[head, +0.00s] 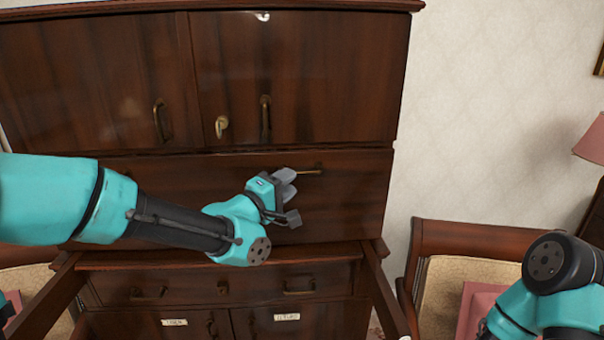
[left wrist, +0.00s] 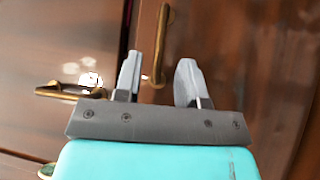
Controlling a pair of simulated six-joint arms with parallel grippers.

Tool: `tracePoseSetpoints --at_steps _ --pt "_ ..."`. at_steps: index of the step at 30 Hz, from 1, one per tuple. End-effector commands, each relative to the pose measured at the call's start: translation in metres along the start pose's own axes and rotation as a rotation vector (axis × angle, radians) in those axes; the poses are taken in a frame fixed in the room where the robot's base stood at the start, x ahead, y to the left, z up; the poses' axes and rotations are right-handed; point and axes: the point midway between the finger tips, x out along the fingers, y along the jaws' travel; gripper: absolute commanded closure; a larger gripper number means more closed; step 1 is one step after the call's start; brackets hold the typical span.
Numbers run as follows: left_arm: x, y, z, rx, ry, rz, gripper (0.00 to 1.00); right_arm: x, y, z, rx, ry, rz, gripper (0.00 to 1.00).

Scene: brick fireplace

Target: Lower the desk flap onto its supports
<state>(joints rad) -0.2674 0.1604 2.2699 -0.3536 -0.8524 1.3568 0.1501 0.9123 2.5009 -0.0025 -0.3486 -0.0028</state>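The desk flap (head: 350,205) is a dark wooden panel standing upright, closed against the cabinet front below the two upper doors. Its brass bar handle (head: 310,172) lies horizontally near the flap's top edge. Two wooden supports, one left (head: 45,300) and one right (head: 385,295), stick out from the cabinet below the flap. My left gripper (head: 291,182) is in front of the flap, its fingertips close to the handle. In the left wrist view the fingers (left wrist: 158,80) are apart, with the brass handle (left wrist: 161,45) beyond the gap; contact is unclear. My right gripper is out of view.
Upper doors (head: 300,75) carry vertical handles and a brass key (head: 221,126). A drawer (head: 220,285) and labelled lower doors are below. A chair (head: 455,255) stands right of the cabinet near my right arm. A pink lampshade (head: 592,140) is at the right edge.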

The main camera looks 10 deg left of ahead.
Motion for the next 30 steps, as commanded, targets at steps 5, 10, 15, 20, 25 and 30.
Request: tracePoseSetpoints --at_steps 5,10,15,20,25,30 --pt "0.031 0.000 0.001 0.001 -0.002 0.000 0.63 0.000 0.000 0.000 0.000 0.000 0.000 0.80" --pt "0.050 0.000 0.000 0.001 0.000 0.000 0.63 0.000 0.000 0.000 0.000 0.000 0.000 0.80" --pt "0.057 0.000 0.000 0.001 0.000 -0.001 0.63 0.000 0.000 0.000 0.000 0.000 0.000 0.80" --pt "0.057 0.000 0.000 0.001 0.000 -0.001 0.63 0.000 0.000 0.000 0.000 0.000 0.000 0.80" --pt "0.057 0.000 0.000 0.001 0.000 -0.001 0.73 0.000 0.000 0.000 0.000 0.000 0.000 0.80" --pt "0.057 0.000 0.000 0.001 0.000 -0.001 0.89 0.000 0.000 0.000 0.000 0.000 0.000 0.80"
